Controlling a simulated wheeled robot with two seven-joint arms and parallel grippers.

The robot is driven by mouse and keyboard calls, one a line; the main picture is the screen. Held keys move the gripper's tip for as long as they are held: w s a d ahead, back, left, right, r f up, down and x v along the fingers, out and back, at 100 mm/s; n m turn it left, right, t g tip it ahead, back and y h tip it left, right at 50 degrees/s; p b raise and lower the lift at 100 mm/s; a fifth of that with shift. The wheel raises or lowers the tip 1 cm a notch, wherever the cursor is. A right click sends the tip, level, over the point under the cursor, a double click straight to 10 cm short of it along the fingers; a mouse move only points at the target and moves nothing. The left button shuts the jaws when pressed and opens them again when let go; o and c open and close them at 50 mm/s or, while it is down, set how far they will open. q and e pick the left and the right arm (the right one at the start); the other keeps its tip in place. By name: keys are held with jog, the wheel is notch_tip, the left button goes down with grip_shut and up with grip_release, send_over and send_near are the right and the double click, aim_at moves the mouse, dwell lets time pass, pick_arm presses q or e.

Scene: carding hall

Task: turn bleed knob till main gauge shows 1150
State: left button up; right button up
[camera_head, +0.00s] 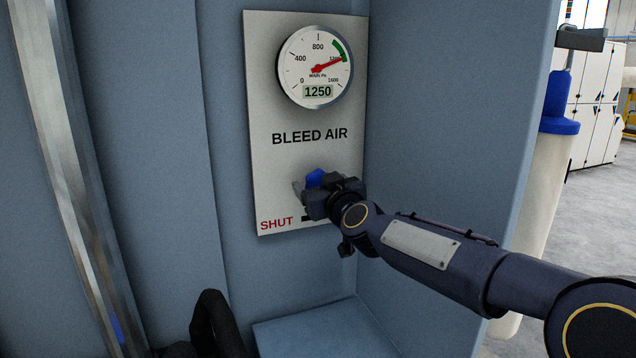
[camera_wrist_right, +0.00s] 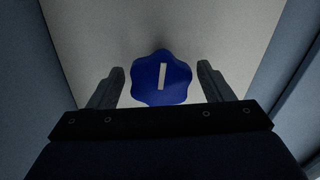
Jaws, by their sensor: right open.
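The main gauge (camera_head: 315,67) is a round white dial at the top of a pale panel. Its red needle points near 1200 and its digital display (camera_head: 318,92) reads 1250. The blue bleed knob (camera_head: 315,178) is low on the panel, mostly hidden behind my right gripper (camera_head: 312,190). In the right wrist view the knob (camera_wrist_right: 162,77) is a lobed disc with a white line standing nearly upright. The right gripper's two fingers (camera_wrist_right: 161,85) stand open on either side of it, with a gap on each side. My left gripper does not show.
The panel (camera_head: 262,110) carries the words BLEED AIR and a red SHUT mark (camera_head: 277,224) at lower left. Blue-grey walls (camera_head: 445,100) enclose the panel on both sides. A ledge (camera_head: 320,335) lies below. A cream cylinder with a blue top (camera_head: 558,125) stands outside at right.

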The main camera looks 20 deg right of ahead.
jog(key=shift+w, duration=0.5)
jog(key=shift+c, duration=0.3)
jog(key=c, duration=0.9)
jog(key=shift+m, duration=0.4)
jog(key=m, duration=0.5)
jog(key=shift+f+b, duration=0.1)
jog(key=shift+b, duration=0.3)
jog(key=m+b, duration=0.1)
jog(key=m, duration=0.5)
jog(key=shift+m, duration=0.3)
